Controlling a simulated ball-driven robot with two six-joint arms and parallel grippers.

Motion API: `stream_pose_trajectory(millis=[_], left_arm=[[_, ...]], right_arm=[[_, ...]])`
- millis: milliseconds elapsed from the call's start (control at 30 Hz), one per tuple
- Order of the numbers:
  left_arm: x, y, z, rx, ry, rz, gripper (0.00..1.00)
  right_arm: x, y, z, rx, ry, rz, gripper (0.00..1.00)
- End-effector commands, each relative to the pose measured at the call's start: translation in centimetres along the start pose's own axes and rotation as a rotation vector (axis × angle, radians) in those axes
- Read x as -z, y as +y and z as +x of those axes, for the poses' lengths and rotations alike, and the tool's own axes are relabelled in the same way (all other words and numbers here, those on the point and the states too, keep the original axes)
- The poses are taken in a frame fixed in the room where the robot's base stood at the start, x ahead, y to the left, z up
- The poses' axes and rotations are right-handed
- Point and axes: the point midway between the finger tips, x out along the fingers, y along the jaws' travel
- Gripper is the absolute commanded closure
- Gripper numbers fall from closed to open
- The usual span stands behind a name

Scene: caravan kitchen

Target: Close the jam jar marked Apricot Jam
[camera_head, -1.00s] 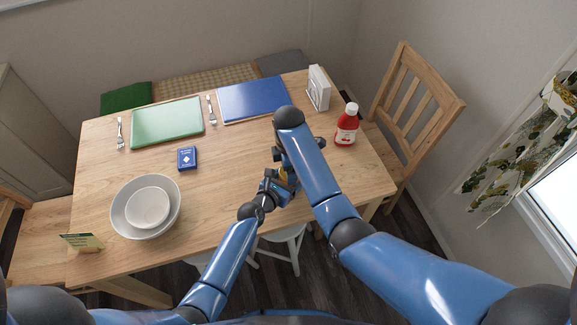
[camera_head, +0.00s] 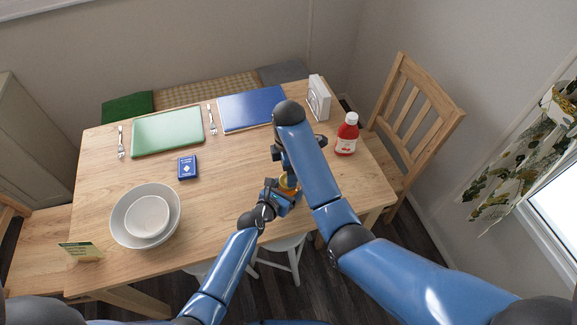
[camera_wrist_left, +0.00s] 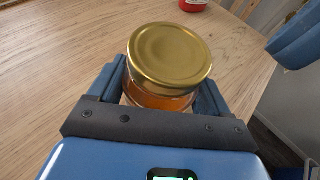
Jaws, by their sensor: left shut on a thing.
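The jar (camera_wrist_left: 158,101) holds orange contents and has a gold lid (camera_wrist_left: 170,55) on top. The lid looks slightly tilted or off-centre; I cannot tell whether it is tight. No label text shows. My left gripper (camera_head: 284,192) is shut on the jar's sides, and its fingers also flank it in the left wrist view (camera_wrist_left: 160,100). In the head view the jar (camera_head: 288,182) is partly hidden by my right arm, near the table's front edge. My right gripper (camera_head: 279,153) is mostly hidden behind its own arm, beyond the jar; its opening cannot be seen.
On the table (camera_head: 228,165) a red bottle with a white cap (camera_head: 346,138) and a white holder (camera_head: 318,98) stand at the right. Nested bowls (camera_head: 121,231), a blue box (camera_head: 187,167), green and blue boards and forks lie left and back. The table's middle is clear.

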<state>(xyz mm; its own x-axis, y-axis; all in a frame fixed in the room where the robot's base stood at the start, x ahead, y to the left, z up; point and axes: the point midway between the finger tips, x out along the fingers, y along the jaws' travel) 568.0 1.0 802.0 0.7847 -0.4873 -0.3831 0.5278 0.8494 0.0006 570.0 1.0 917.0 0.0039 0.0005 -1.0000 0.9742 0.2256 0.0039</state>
Motion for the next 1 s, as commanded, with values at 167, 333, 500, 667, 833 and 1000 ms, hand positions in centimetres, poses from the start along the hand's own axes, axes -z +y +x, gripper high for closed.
stream_pose_trajectory(millis=[167,333,500,667,833,1000], left_arm=[[0.1,-0.1,0.0,0.002,0.002,-0.001,1.00],[0.1,-0.1,0.0,0.002,0.002,-0.001,1.00],[0.1,-0.1,0.0,0.002,0.002,-0.001,1.00],[0.1,-0.1,0.0,0.002,0.002,-0.001,1.00],[0.1,-0.1,0.0,0.002,0.002,-0.001,1.00],[0.1,-0.1,0.0,0.002,0.002,-0.002,1.00]], right_arm=[[0.1,0.4,-1.2,-0.014,0.002,-0.109,0.16],[0.1,0.4,-2.1,-0.015,0.001,-0.330,0.16],[0.1,0.2,-2.7,-0.011,-0.001,-0.570,0.16],[0.1,0.0,-2.9,-0.002,0.000,-0.746,0.16],[0.0,-0.1,-3.0,0.004,0.001,-0.848,0.16],[0.0,-0.1,-3.0,0.005,0.002,-0.875,0.16]])
